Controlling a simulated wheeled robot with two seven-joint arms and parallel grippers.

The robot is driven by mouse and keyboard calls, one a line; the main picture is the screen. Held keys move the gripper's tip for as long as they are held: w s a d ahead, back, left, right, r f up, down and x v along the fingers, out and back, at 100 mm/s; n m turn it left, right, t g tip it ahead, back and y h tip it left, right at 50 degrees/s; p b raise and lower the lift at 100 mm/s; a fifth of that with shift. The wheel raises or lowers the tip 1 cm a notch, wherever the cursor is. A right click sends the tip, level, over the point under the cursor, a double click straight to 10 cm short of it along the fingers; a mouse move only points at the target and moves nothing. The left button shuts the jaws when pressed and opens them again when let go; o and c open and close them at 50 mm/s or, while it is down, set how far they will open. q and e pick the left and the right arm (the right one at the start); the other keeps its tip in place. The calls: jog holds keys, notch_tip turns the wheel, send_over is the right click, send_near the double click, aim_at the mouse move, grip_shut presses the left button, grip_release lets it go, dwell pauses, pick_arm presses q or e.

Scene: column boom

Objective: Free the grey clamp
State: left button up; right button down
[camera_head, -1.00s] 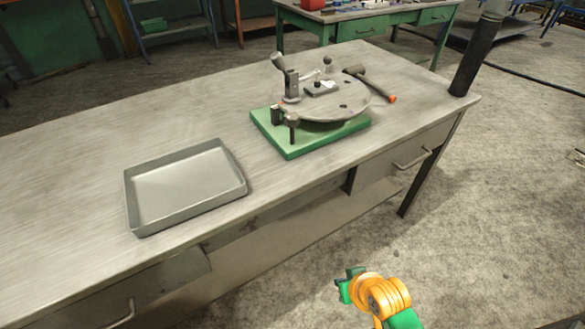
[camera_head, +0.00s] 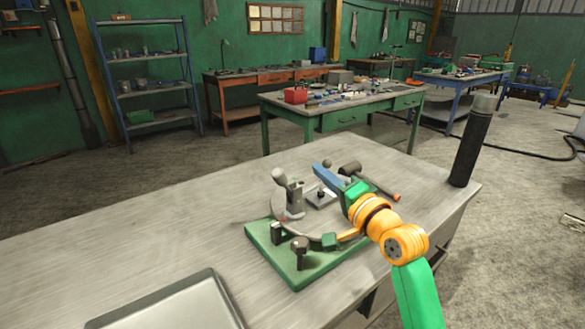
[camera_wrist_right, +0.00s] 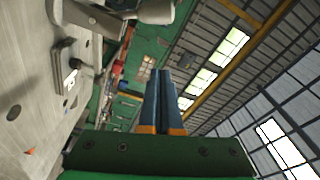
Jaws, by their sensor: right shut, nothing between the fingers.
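The grey clamp (camera_head: 293,198) stands upright at the left side of a round grey plate (camera_head: 268,212) on a green base (camera_head: 266,248). Its thick handle end leans up to the left. A small light block (camera_head: 320,200) with a dark knob lies on the plate beside it. My right gripper (camera_head: 317,168), with blue fingers, is shut and empty above the plate, right of the clamp and apart from it. In the right wrist view, the shut fingers (camera_wrist_right: 162,74) point at the room, with the clamp (camera_wrist_right: 95,16) at the upper left. My arm hides the plate's right part. My left gripper is out of view.
A hammer (camera_head: 359,176) lies behind the plate, near my right gripper. A dark post (camera_head: 472,148) stands at the bench's right corner. A grey tray (camera_head: 215,293) lies at lower left. The bench (camera_head: 150,240) between tray and fixture is clear.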

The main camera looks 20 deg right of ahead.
jog(key=w+a+f+p, duration=0.1)
jog(key=w+a+p, duration=0.1)
jog(key=w+a, duration=0.2)
jog(key=shift+w+a+f, duration=0.25)
jog(key=shift+w+a, duration=0.05)
jog(key=shift+a, duration=0.1)
jog(key=shift+s+a+n+p, duration=0.15)
jog(key=shift+a+n+p, duration=0.15)
jog(key=shift+n, duration=0.1)
